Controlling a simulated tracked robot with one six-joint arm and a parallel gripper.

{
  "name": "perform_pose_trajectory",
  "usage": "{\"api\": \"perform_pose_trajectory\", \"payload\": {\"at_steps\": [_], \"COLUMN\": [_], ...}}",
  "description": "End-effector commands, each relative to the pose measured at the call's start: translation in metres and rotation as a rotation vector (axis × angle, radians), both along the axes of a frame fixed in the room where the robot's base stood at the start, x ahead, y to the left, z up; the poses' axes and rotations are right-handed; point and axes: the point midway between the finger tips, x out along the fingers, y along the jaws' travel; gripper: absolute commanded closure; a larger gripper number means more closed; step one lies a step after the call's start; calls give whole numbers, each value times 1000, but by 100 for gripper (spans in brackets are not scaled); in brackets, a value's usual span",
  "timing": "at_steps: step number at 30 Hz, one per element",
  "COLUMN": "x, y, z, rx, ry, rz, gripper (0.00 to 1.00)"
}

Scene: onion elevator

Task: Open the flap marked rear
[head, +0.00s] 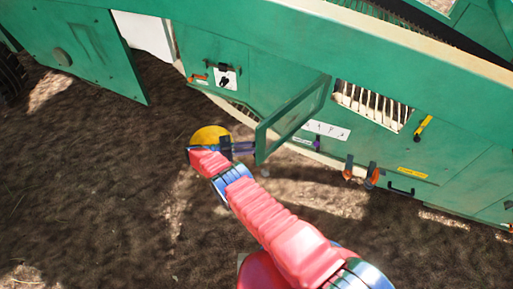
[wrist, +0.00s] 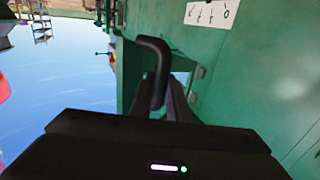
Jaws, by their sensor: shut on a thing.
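A green flap (head: 292,118) stands swung out from the side of the green machine (head: 215,50). Behind it an opening (head: 372,104) shows pale upright slats. My gripper (head: 246,148) is at the flap's lower outer corner. In the wrist view a black bent handle (wrist: 155,62) runs down between the fingers of my gripper (wrist: 168,106), which is shut on it. The flap (wrist: 130,72) also shows there, edge-on behind the handle. I cannot read the word rear on any part.
Orange latches (head: 348,168) and a black handle (head: 400,189) sit low on the right panel, with a yellow lever (head: 423,127) above. A large green door (head: 85,45) stands open at the left. Bare brown soil (head: 100,190) lies clear in front.

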Motion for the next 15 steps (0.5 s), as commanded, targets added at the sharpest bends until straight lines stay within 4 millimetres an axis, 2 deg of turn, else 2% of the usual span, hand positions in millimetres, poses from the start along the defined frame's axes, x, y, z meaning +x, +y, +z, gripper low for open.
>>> {"api": "perform_pose_trajectory", "payload": {"at_steps": [2, 3, 9, 11, 15], "x": [1, 1, -1, -2, -2], "y": [-1, 1, 5, 6, 7], "z": [-1, -1, -1, -1, -1], "rx": [2, 2, 2, 2, 2], "ry": [0, 1, 1, 1, 1], "rz": [3, 5, 12, 13, 14], "gripper": [100, 83, 69, 66, 66]}}
